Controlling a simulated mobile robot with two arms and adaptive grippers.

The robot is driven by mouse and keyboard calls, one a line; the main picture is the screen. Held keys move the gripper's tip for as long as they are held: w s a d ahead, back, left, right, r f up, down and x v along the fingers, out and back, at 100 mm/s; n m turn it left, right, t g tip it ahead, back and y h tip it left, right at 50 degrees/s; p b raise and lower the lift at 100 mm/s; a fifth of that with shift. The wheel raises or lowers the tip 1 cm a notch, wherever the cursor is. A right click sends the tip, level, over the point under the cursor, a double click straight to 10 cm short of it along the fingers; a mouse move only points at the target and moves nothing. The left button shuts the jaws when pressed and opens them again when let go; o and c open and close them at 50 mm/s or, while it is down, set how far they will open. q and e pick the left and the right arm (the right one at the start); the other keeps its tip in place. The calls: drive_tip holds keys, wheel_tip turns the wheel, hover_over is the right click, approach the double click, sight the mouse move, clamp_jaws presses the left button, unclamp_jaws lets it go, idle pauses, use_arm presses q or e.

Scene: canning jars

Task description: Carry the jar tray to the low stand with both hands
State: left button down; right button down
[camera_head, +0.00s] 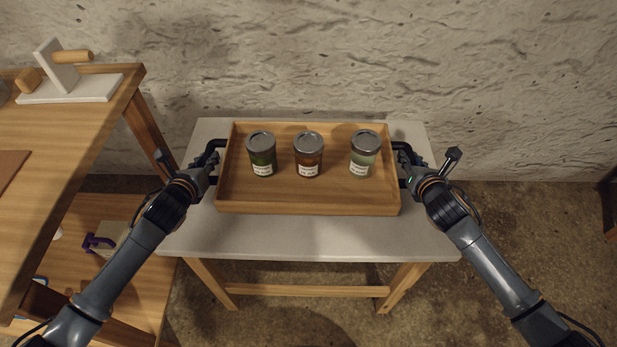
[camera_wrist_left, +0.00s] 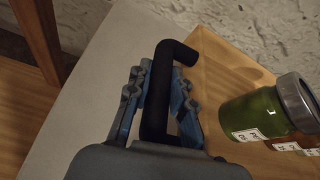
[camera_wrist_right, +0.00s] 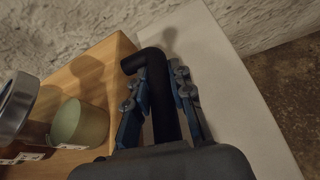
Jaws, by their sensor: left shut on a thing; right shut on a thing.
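The wooden jar tray (camera_head: 308,207) is over the white top of the low stand (camera_head: 300,240); I cannot tell whether it rests on it. Three upright lidded jars are in the tray: a dark green one (camera_head: 262,157), a red-brown one (camera_head: 308,156) and a pale green one (camera_head: 363,155). My left gripper (camera_head: 211,163) is shut on the tray's black left handle (camera_wrist_left: 157,100). My right gripper (camera_head: 405,165) is shut on the black right handle (camera_wrist_right: 160,100). The handle sits between the fingers in each wrist view.
A taller wooden table (camera_head: 70,140) stands at the left, with a white slicer-like device (camera_head: 70,88) on it. A lower shelf there holds a purple item (camera_head: 97,242). A rough stone wall (camera_head: 320,55) is behind the stand. The floor (camera_head: 530,250) at the right is clear.

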use_arm(q)
drive_tip(key=shift+f+b, duration=0.55)
drive_tip(key=shift+b, duration=0.05)
use_arm(e)
drive_tip(key=shift+f, duration=0.55)
use_arm(q)
drive_tip(key=c, duration=1.6)
unclamp_jaws()
drive_tip(key=shift+f, duration=0.3)
use_arm(e)
drive_tip(key=c, duration=1.6)
unclamp_jaws()
drive_tip(key=shift+f, duration=0.3)
use_arm(q)
drive_tip(key=o, duration=0.4)
drive_tip(key=shift+s+r, duration=0.1)
drive_tip(key=shift+r, duration=0.1)
use_arm(e)
drive_tip(key=o, duration=0.4)
drive_tip(key=shift+s+r, duration=0.1)
drive_tip(key=shift+r, duration=0.05)
use_arm(q)
drive_tip(key=v, duration=1.1)
drive_tip(key=shift+s+a+r, duration=0.1)
drive_tip(key=shift+s, duration=0.25)
drive_tip(key=shift+r, duration=0.1)
use_arm(e)
drive_tip(key=v, duration=1.2)
drive_tip(key=shift+a, duration=0.1)
